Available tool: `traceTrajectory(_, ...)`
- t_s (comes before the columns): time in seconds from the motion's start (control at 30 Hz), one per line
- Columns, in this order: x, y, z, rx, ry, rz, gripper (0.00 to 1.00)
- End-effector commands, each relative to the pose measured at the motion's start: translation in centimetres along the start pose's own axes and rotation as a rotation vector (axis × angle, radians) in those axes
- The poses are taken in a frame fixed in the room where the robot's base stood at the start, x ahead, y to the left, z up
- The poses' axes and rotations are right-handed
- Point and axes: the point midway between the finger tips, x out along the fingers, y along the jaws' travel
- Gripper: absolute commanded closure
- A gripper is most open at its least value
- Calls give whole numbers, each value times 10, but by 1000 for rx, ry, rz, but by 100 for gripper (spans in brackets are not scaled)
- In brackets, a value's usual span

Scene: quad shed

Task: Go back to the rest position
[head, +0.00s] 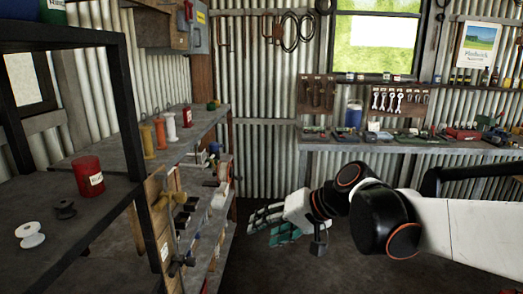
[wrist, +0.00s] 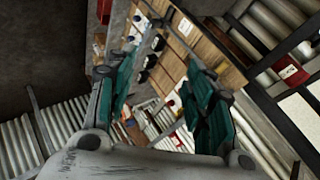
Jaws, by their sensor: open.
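My gripper (head: 270,222) is in the middle of the head view, out over the floor in front of the corrugated wall. My white and black arm reaches to it from the right edge. In the wrist view my gripper (wrist: 158,95) has its two teal-padded fingers spread wide apart. Nothing is between them. Behind the fingers the wrist view shows the wooden shelf boards (wrist: 185,50) with small dark items, tilted in the picture.
A workbench (head: 400,147) with tools runs along the back wall. Floor (head: 255,265) around my gripper looks clear.

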Motion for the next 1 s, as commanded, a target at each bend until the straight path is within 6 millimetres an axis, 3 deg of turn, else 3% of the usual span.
traceTrajectory(0.3,-70,60,70,-90,79,305,52)
traceTrajectory(0.6,-125,121,130,-194,152,571,52)
traceTrajectory(0.8,-145,146,152,-242,180,677,52)
traceTrajectory(1.0,-150,152,156,-255,187,703,52)
